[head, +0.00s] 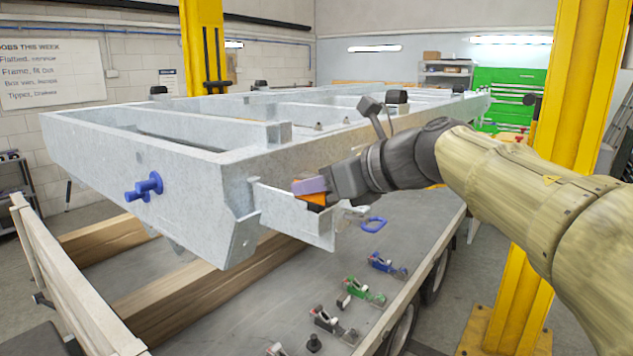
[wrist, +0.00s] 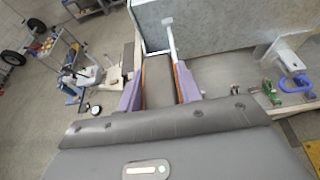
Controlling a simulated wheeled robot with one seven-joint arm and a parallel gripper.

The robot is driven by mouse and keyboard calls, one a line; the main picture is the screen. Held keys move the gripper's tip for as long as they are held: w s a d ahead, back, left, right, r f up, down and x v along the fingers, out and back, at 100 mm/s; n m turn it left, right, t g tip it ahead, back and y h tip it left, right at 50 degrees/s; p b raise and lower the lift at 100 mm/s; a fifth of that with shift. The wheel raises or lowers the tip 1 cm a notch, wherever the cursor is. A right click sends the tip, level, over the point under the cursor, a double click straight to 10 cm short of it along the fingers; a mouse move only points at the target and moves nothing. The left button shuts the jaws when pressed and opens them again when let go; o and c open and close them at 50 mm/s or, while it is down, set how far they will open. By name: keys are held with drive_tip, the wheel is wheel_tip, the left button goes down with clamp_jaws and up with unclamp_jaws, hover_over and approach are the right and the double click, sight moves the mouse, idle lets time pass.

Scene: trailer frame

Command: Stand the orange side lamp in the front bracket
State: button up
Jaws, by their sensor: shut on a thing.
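The orange side lamp (head: 318,200) shows as a small orange block under my purple fingertips in the head view. My gripper (head: 311,188) is shut on it at the near corner of the trailer frame. A grey metal bracket (head: 283,217) hangs from that corner, and the lamp is at its right end, by its upper edge. I cannot tell whether they touch. In the wrist view, my gripper (wrist: 159,88) has a purple finger on each side, with orange edges along a grey piece between them. The lamp's lower part is hidden in the head view.
The galvanized trailer frame (head: 180,165) fills the left and middle. A blue peg (head: 146,187) sticks out of its front beam. A blue loop (head: 374,224) lies right of the bracket. Clamps (head: 363,290) line the deck edge below. A yellow post (head: 545,180) stands behind my arm.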

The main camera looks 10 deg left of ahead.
drive_tip(key=shift+f+b, duration=0.45)
drive_tip(key=shift+f, duration=0.1)
drive_tip(key=o, duration=1.2)
drive_tip(key=shift+r, duration=0.1)
drive_tip(key=shift+c, duration=0.2)
drive_tip(key=shift+d, duration=0.1)
drive_tip(key=b+v, duration=0.3)
drive_tip(key=v, duration=1.4)
drive_tip(key=shift+s, duration=0.2)
drive_tip(key=shift+w+r, duration=0.1)
